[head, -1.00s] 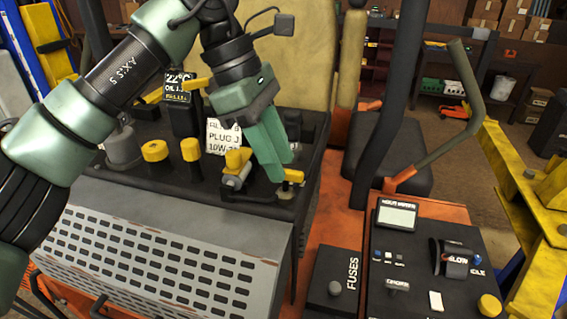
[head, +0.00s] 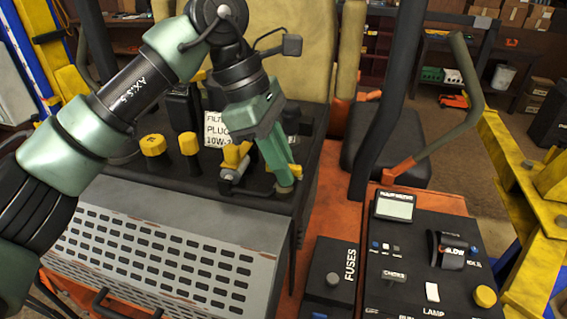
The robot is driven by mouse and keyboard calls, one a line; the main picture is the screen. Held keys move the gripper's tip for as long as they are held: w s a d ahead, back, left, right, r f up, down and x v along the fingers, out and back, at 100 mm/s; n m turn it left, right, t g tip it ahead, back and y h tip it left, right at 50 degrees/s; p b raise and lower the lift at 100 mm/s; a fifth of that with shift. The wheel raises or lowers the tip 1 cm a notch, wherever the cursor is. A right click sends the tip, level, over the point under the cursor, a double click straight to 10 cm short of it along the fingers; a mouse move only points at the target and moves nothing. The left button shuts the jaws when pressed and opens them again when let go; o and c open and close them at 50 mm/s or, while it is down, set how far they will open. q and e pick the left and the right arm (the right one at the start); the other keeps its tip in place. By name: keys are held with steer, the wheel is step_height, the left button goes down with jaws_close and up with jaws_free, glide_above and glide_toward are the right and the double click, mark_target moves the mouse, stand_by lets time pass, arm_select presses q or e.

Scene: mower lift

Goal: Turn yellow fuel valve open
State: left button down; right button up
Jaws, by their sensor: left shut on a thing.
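The yellow fuel valve (head: 297,171) is at the right front corner of the dark engine deck. Only a small part of its yellow lever shows beside my fingers, with a brass-coloured base below. My left gripper (head: 282,172) reaches down from the upper left. Its green fingers are shut on the valve lever and hide most of it. I cannot tell the lever's exact angle. My right gripper is not in view.
A yellow-topped filter part (head: 235,160) stands close left of my fingers. Two yellow caps (head: 153,145) (head: 189,144) are farther left. A perforated grey cover (head: 150,245) lies in front. A black control panel (head: 425,250) and a fuse box (head: 333,275) are at right.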

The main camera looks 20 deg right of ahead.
arm_select(q)
steer(key=shift+f+n+b, duration=0.15)
steer(key=shift+n+b, duration=0.15)
steer(key=shift+b, duration=0.2)
steer(key=n+t+b, duration=0.1)
steer(key=n+b, duration=0.3)
steer(key=n+t+b, duration=0.2)
steer(key=n+b, duration=0.2)
steer(key=b, duration=0.1)
steer(key=shift+t+h, duration=0.3)
steer(key=n+b, duration=0.1)
steer(key=n, duration=0.1)
steer(key=n+t+b, duration=0.1)
steer(key=n+b, duration=0.1)
steer(key=shift+n+t+b, duration=0.3)
steer(key=shift+n, duration=0.1)
steer(key=n+t+y+b, duration=0.1)
steer(key=n+b, duration=0.1)
steer(key=n, duration=0.2)
steer(key=shift+y, duration=0.4)
steer(key=shift+r+n, duration=0.2)
steer(key=shift+n, duration=0.1)
steer(key=c, duration=1.5)
jaws_free()
steer(key=shift+o, duration=0.2)
